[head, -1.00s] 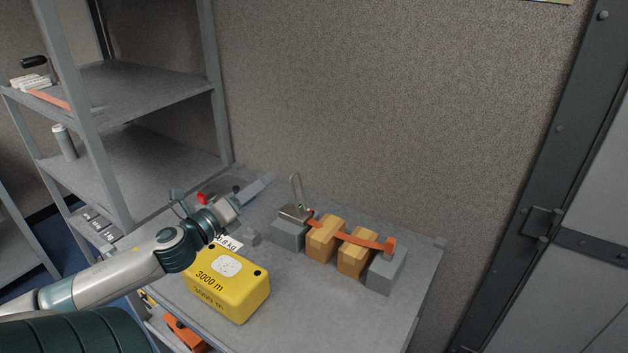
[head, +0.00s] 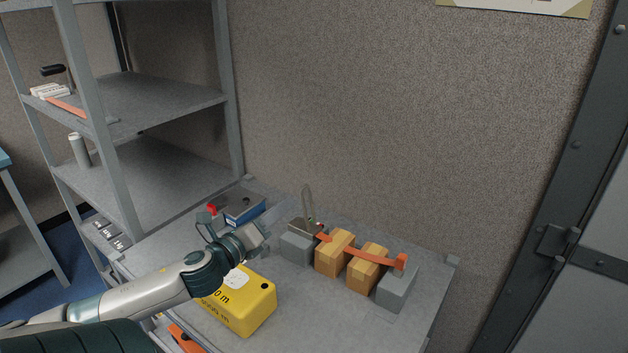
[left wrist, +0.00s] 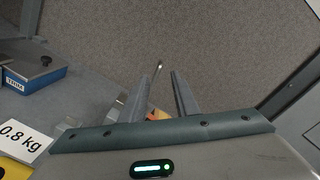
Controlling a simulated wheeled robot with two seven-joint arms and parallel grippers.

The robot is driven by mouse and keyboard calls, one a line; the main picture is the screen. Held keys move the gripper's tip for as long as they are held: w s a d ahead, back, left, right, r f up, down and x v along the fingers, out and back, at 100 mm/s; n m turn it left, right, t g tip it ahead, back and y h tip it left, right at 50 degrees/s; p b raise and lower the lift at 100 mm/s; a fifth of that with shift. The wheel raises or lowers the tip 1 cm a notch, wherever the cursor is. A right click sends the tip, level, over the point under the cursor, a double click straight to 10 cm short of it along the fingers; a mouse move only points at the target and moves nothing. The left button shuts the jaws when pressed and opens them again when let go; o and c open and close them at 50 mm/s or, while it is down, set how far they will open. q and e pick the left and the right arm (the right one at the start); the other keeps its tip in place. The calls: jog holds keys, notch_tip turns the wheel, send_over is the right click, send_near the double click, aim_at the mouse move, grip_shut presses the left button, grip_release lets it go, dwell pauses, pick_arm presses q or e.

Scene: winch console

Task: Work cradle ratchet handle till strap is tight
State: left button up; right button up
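The cradle stands on the grey table: grey end blocks (head: 397,290), two wooden blocks (head: 335,252) and an orange strap (head: 365,254) across their tops. The ratchet handle (head: 308,202) stands up nearly vertical at the cradle's left end. My left gripper (head: 264,231) is left of the ratchet, above the table. In the left wrist view its two fingers (left wrist: 161,76) are apart, and the thin handle (left wrist: 158,68) shows near the gap between their tips. I cannot tell whether they touch it. My right gripper is not in view.
A yellow box (head: 245,309) sits under my left forearm, close in front. A blue-fronted box (head: 243,212) with a black knob stands behind the gripper. A metal shelf rack (head: 150,163) is on the left. A wall rises behind the table.

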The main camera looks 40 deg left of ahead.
pick_arm(q)
jog(key=w+a+p, duration=0.2)
jog(key=w+p, duration=0.2)
jog(key=w, duration=1.2)
jog(key=shift+a, duration=0.3)
